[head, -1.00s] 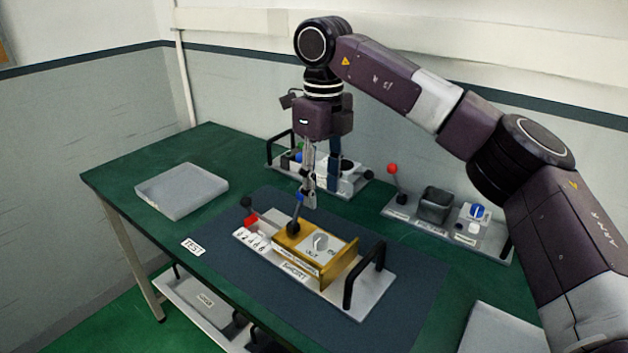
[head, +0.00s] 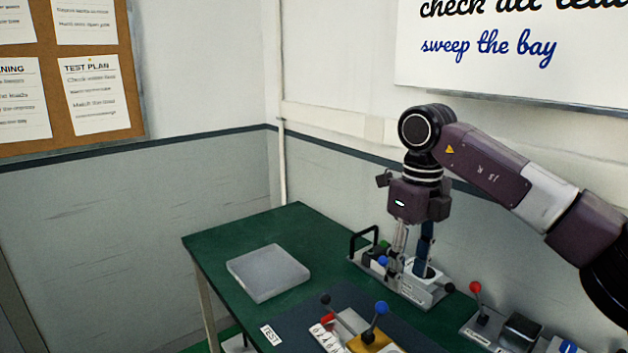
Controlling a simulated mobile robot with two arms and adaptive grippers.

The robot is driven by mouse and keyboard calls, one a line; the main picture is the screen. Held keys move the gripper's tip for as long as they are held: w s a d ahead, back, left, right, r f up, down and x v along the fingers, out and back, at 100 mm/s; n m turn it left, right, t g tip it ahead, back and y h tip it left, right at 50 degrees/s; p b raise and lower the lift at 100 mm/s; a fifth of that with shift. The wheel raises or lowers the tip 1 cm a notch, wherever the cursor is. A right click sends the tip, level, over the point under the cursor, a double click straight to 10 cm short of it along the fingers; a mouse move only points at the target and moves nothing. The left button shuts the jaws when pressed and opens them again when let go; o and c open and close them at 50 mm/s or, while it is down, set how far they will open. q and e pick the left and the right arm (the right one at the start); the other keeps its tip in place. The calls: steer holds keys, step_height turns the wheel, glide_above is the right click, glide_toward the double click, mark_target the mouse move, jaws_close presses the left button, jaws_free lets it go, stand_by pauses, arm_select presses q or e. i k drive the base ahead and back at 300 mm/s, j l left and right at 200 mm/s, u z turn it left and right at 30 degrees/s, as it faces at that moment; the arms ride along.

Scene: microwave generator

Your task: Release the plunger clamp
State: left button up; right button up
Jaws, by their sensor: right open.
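The fixture on the dark mat is cut off by the bottom edge of the head view. Its visible parts are a black-knobbed lever (head: 326,300) beside a red piece, and a blue-knobbed lever (head: 380,308) rising from a brass-coloured block (head: 368,344). I cannot tell which part is the plunger clamp. My right gripper (head: 407,270) hangs pointing down, open and empty, its fingers apart. It appears above the blue knob in the picture and overlaps the rear fixture behind it. My left gripper is not in view.
A grey flat slab (head: 268,272) lies at the left of the green bench (head: 222,250). A rear fixture with a black handle (head: 362,240) stands behind my gripper. A red-knobbed lever (head: 475,288) stands at right. A TEST label (head: 271,335) lies at the front.

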mark_target(382, 308)
steer(key=k+j, duration=0.2)
steer(key=k, duration=0.25)
steer(key=k+j, duration=0.2)
steer(key=k, duration=0.3)
